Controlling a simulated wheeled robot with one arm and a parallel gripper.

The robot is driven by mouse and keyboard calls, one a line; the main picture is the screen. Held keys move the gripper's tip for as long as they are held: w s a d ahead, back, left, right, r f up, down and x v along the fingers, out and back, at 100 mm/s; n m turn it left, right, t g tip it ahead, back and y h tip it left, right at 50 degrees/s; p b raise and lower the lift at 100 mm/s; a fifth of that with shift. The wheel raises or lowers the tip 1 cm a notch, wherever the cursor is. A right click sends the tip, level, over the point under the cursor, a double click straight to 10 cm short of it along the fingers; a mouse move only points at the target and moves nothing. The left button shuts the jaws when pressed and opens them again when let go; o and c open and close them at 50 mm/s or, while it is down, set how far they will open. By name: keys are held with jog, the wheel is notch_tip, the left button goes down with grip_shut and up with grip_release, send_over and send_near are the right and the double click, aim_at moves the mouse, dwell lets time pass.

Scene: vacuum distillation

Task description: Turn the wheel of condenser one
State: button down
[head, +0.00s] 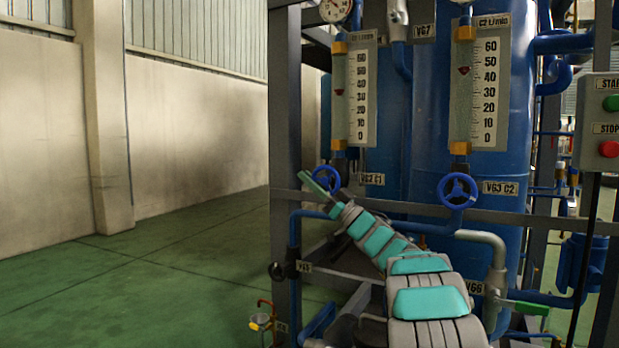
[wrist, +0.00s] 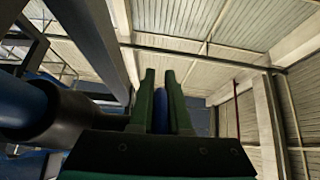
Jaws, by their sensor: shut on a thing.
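The blue wheel of condenser one (head: 328,178) is at mid-height on the frame, left of the label VG2 C1. My gripper (head: 313,180), with green fingers, is at its left side and overlaps its lower left rim. In the wrist view my gripper (wrist: 161,85) has its two fingers close together, with a narrow blue piece of the wheel (wrist: 160,110) between them. My gripper is shut on the wheel's rim. The fingers hide part of the wheel, so its exact turn angle cannot be told.
A second blue wheel (head: 457,190), by the label VG3 C2, is to the right. A flow gauge (head: 361,95) stands above the first wheel. A grey beam (head: 400,208) crosses just below the wheels. A dark upright post (head: 284,120) is close on the left. Green floor (head: 150,265) is open further left.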

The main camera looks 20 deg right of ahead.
jog(key=c, duration=0.9)
grip_release()
jog(key=shift+a+f+b, duration=0.1)
jog(key=shift+f+b, duration=0.05)
jog(key=shift+b, duration=0.6)
